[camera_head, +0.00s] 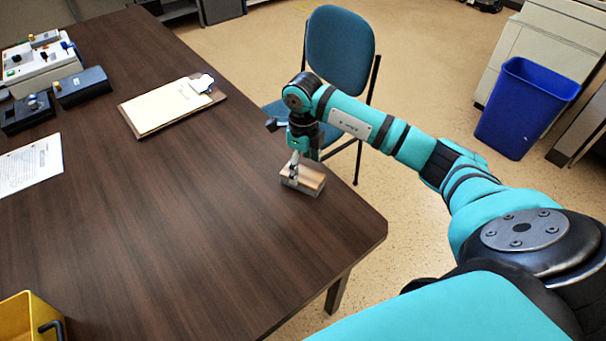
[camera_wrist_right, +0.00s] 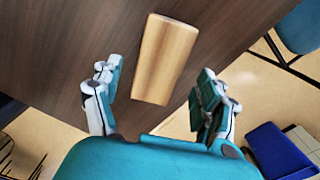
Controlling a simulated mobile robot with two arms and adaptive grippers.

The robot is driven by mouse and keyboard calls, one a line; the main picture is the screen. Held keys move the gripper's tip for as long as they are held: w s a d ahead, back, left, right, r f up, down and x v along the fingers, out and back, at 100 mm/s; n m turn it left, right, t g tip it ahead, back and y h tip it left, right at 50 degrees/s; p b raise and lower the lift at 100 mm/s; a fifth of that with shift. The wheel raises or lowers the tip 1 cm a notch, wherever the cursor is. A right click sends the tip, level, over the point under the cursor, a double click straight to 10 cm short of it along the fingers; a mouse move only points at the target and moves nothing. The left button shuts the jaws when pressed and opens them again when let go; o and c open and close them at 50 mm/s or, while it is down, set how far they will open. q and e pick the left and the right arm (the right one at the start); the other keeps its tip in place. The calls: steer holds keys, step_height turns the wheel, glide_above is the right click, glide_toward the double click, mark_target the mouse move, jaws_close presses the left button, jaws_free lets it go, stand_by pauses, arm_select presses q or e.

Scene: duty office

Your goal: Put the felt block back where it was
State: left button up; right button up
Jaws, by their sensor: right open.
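The felt block (camera_head: 306,182), with a light wooden top and a grey lower part, lies on the dark table (camera_head: 190,230) near its right edge. In the right wrist view its wooden top (camera_wrist_right: 164,60) shows between and beyond the fingers. My right gripper (camera_head: 295,165) points down over the block. It also shows in the right wrist view (camera_wrist_right: 155,85), with its fingers apart and a gap on each side of the block. I cannot tell how far the fingertips are above it. My left gripper is not in view.
A clipboard with paper (camera_head: 165,107) lies toward the back of the table. Dark devices (camera_head: 80,87) and a paper sheet (camera_head: 30,166) are at left. A yellow bin (camera_head: 28,318) is front left. A blue chair (camera_head: 340,48) stands behind the table's edge. The table's middle is clear.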

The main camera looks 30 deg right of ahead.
mark_target(303, 174)
step_height(303, 174, up, 8)
steer(key=shift+f, duration=0.1)
stand_by(0.6)
